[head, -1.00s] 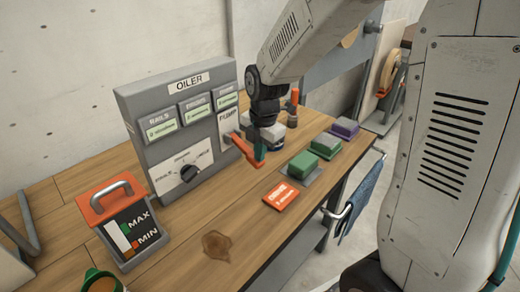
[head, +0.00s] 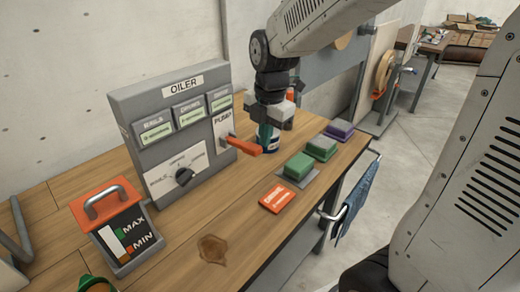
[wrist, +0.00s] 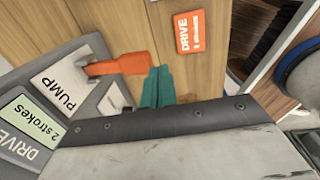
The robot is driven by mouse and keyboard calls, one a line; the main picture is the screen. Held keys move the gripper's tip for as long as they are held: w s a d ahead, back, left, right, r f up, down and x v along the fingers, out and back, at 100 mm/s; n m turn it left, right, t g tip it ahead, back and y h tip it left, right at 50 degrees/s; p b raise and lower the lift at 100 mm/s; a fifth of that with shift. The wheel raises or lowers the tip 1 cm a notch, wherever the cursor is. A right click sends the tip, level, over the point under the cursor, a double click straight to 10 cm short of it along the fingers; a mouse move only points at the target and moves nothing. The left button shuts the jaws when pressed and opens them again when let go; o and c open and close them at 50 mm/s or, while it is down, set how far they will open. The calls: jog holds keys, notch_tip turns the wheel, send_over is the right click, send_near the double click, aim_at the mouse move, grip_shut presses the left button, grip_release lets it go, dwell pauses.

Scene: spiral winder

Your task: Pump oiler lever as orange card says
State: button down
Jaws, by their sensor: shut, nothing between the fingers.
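The grey oiler box (head: 125,110) stands on the bench. Its orange pump lever (head: 243,146) sticks out near level from the PUMP plate; the lever also shows in the wrist view (wrist: 122,65). My gripper (head: 265,132) has teal fingers, shut and empty, close to the lever's outer end; the wrist view shows the fingertips (wrist: 157,88) beside that end, and contact is unclear. The orange card (head: 278,198) lies flat on the bench; in the wrist view (wrist: 189,32) it reads DRIVE and what looks like 2 strokes. A display (wrist: 30,125) reads 2 strokes by DRIVE.
A selector knob (head: 184,177) sits low on the oiler's front. An orange-topped MAX/MIN gauge box (head: 118,225) stands left. Green blocks (head: 299,165) and a purple block (head: 340,129) lie right of the oiler. The bench front is mostly clear.

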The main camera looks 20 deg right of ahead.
jog(key=r, duration=0.1)
jog(key=s+r, duration=0.1)
jog(key=r, duration=0.1)
jog(key=s+r, duration=0.1)
jog(key=r, duration=0.1)
jog(key=shift+d, duration=0.4)
jog(key=shift+w, duration=0.1)
dwell(0.4)
jog(key=s+m, duration=2)
jog(key=m, duration=0.2)
jog(key=shift+d+r+m, duration=0.2)
jog(key=shift+r+m, duration=0.05)
jog(key=shift+m, duration=0.15)
